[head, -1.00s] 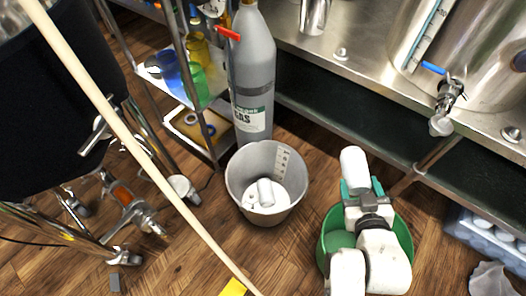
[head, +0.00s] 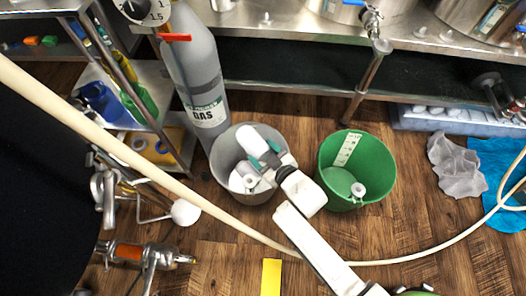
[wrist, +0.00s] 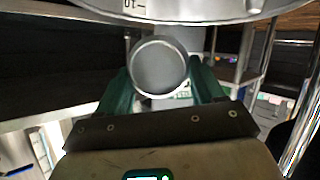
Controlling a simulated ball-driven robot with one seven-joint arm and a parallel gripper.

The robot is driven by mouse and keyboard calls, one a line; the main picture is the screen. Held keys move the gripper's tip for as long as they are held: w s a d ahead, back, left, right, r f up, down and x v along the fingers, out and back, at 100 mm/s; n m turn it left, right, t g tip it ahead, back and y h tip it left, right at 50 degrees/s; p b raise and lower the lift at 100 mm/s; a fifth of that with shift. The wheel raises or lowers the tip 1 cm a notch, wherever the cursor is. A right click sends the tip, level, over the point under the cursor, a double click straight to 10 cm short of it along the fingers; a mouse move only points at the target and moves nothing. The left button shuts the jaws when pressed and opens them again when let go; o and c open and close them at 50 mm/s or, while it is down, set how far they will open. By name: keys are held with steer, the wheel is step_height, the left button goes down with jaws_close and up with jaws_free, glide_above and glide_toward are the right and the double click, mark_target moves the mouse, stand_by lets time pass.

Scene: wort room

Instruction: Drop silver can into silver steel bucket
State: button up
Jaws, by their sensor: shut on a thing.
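The pale silver-white can (head: 252,141) is held between the green fingers of my gripper (head: 268,157), tilted over the opening of the silver steel bucket (head: 220,160). In the wrist view the can (wrist: 159,66) shows its round grey end between both fingers (wrist: 160,88). The bucket stands on the wood floor. White items lie inside it, partly hidden by my gripper. A curved grey rim with scale marks (wrist: 180,10) shows at the top of the wrist view.
A green bucket (head: 378,180) with a white item inside stands to the right. A grey gas cylinder (head: 190,60) stands behind the silver bucket. A cream hose (head: 150,175) crosses the foreground. A steel bench (head: 290,35) runs along the back. A crumpled grey cloth (head: 455,168) lies at right.

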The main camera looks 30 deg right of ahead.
step_height(320, 180, down, 4)
steer(key=b, duration=0.3)
steer(key=shift+d+f, duration=0.1)
steer(key=shift+f, duration=0.1)
steer(key=o, duration=1.1)
steer(key=shift+r, duration=0.1)
steer(key=p+v, duration=0.4)
steer(key=v, duration=0.6)
steer(key=shift+s+r, duration=0.15)
steer(key=shift+s, duration=0.2)
